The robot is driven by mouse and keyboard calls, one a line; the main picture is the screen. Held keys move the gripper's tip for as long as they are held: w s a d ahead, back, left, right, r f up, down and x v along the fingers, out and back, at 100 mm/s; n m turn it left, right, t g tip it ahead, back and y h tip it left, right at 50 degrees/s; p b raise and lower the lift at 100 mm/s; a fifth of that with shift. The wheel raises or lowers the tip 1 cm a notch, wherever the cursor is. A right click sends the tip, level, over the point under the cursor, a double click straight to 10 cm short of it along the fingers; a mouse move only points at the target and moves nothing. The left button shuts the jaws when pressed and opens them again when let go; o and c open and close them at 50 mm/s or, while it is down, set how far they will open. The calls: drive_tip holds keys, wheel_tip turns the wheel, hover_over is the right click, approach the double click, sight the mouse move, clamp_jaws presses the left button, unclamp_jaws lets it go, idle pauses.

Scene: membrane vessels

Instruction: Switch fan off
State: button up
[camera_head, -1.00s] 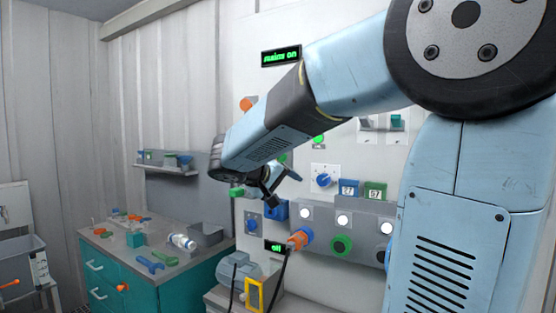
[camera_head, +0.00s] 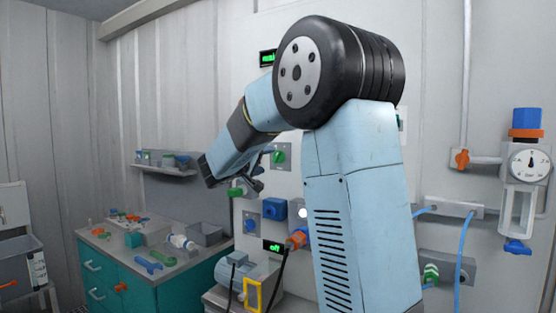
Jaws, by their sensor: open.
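No part is readably marked as the fan or its switch. A green rotary knob (camera_head: 279,156) sits on a light plate on the wall panel, just right of my gripper in the picture. A blue rotary knob (camera_head: 251,223) sits lower on the panel. My gripper (camera_head: 258,184) is dark, small in view and open, in front of the panel near a green handle (camera_head: 236,191). I cannot tell whether it touches anything. A black display (camera_head: 273,247) reads "off" in green. My arm hides much of the panel.
A motor-like grey-blue unit (camera_head: 234,273) stands below the panel, with a yellow frame (camera_head: 252,294) beside it. A teal cabinet (camera_head: 130,290) with loose tools stands at left. A pressure gauge (camera_head: 530,162) and blue hoses (camera_head: 464,250) are at right.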

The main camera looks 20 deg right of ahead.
sight(275, 158)
drive_tip(key=x, duration=0.7)
drive_tip(key=shift+d, duration=0.1)
drive_tip(key=shift+c, duration=0.4)
